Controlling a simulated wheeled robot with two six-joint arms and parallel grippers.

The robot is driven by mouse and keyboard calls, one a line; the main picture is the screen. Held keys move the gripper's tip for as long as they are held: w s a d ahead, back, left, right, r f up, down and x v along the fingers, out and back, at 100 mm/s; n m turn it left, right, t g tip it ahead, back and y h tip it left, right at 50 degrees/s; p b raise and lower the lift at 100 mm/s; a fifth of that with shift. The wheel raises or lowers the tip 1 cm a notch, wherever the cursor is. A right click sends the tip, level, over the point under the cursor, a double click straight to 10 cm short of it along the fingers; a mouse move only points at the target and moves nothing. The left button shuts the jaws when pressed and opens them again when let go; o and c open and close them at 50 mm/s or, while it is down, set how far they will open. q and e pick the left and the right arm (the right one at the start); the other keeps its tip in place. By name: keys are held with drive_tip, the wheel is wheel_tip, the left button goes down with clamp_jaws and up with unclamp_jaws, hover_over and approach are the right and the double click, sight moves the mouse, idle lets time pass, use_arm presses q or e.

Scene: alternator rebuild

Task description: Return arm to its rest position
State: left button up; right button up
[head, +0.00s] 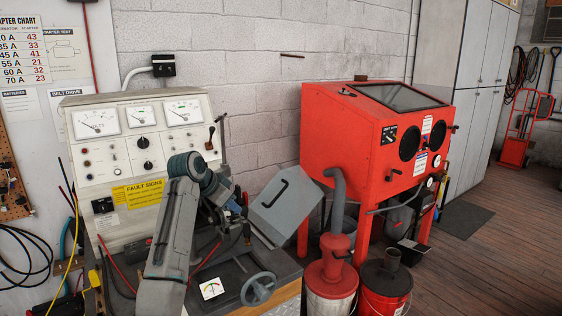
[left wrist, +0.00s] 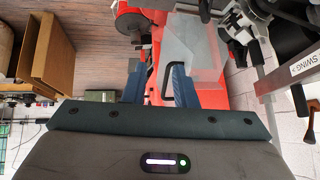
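My left arm (head: 170,245) rises from the bottom of the head view, in front of the test bench. It bends at the top, with its wrist turned down to the right. My left gripper (head: 236,208) is beside the bench's upright clamp post, left of the grey cabinet door, and partly hidden by the wrist. In the left wrist view its two blue fingers (left wrist: 158,78) stand apart with nothing held between them. The grey door (head: 285,207) with its black handle shows beyond the fingers in the left wrist view (left wrist: 195,55). My right gripper is not in view.
The alternator test bench (head: 140,150) stands close behind my left arm. A handwheel (head: 258,289) is on its deck. The red blast cabinet (head: 370,145) is to the right, with a red vacuum drum (head: 331,270) and red bucket (head: 386,290) in front. Open wood floor lies farther right.

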use_arm(q)
drive_tip(key=s+a+f+n+g+y, duration=0.15)
drive_tip(key=s+a+f, duration=0.25)
drive_tip(key=s+f, duration=0.75)
drive_tip(key=s+a+f+n+y, duration=0.1)
drive_tip(key=s+a+f+n, duration=0.25)
drive_tip(key=s+f, duration=0.8)
drive_tip(key=s+a+f+n+y, duration=0.1)
drive_tip(key=s+a+f, duration=0.15)
drive_tip(key=s, duration=0.85)
drive_tip(key=s+a+f+n+g+y, duration=0.1)
drive_tip(key=s+f, duration=0.2)
drive_tip(key=s, duration=0.7)
drive_tip(key=s+a+f+n+y, duration=0.1)
drive_tip(key=s+a+f+n, duration=0.1)
drive_tip(key=s, duration=0.9)
wheel_tip(320, 180, down, 33)
drive_tip(key=a+g+b, duration=0.1)
drive_tip(key=a+g, duration=0.1)
drive_tip(key=a, duration=0.1)
drive_tip(key=s+f+b, duration=0.1)
drive_tip(key=s+f, duration=1.7)
drive_tip(key=f, duration=0.1)
drive_tip(key=shift+s+a+g, duration=0.15)
drive_tip(key=shift+a+g, duration=0.2)
drive_tip(key=shift+a, duration=0.05)
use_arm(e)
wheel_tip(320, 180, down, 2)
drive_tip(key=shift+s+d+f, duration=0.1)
